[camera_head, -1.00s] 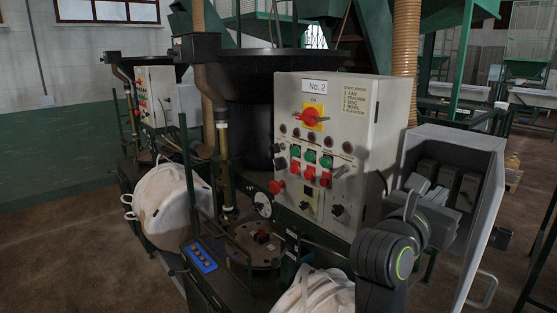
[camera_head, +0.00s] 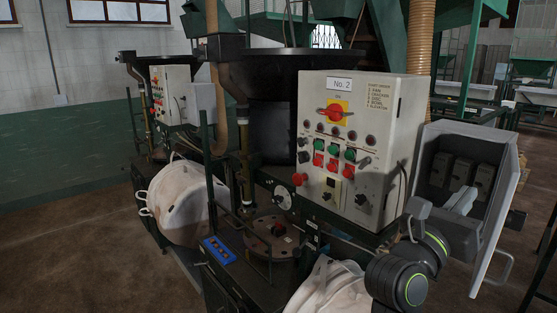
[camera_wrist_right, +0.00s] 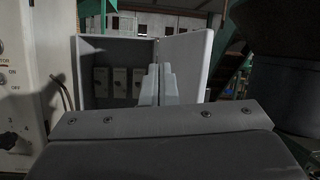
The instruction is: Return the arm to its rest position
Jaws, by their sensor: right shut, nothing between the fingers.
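My right arm comes up from the bottom right in the head view, with dark joints and a green ring. Its gripper (camera_head: 464,199) is in front of the open grey electrical box, to the right of the No. 2 control panel (camera_head: 350,150). In the right wrist view the two pale fingers (camera_wrist_right: 156,84) are together, with nothing between them. They point toward the inside of the open box (camera_wrist_right: 88,60). I cannot tell the exact gap to the box. My left gripper is not in view.
White bulk bags hang at the left (camera_head: 180,200) and at the bottom centre (camera_head: 333,288). A blue button box (camera_head: 218,250) is beside a round machine plate (camera_head: 275,238). A green post rises at the right. Brown floor is bare at the far left.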

